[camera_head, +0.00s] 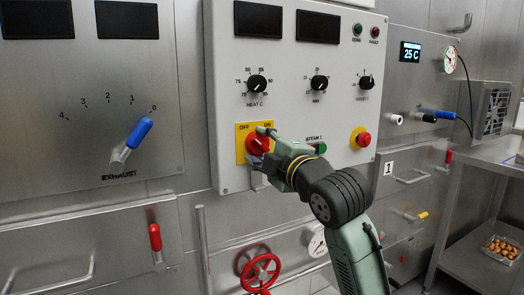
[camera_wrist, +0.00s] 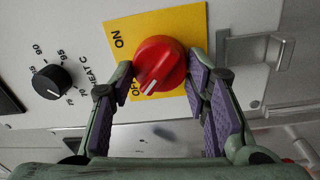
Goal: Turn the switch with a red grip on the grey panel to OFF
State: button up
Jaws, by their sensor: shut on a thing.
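The switch with a red grip (camera_head: 257,143) sits on a yellow plate (camera_head: 241,153) on the grey panel (camera_head: 235,80), low on its left. The plate reads OFF at upper left and ON at upper right. In the wrist view, turned sideways, the red grip (camera_wrist: 160,62) stands between my purple-padded fingers; its white mark points down and slightly left, beside the partly hidden OFF lettering. My gripper (camera_wrist: 161,78) is shut on the red grip. In the head view my gripper (camera_head: 262,158) covers the lower part of the switch.
The HEAT C knob (camera_head: 256,83) is above the switch. A green button (camera_head: 320,148) and a red button (camera_head: 364,139) are to the right. A metal bracket (camera_wrist: 262,48) projects beside my right finger in the wrist view. A red handwheel (camera_head: 260,271) is below.

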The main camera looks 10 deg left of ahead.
dwell(0.4)
jog(key=o, duration=1.2)
jog(key=shift+c, duration=0.2)
jog(key=v, duration=1.2)
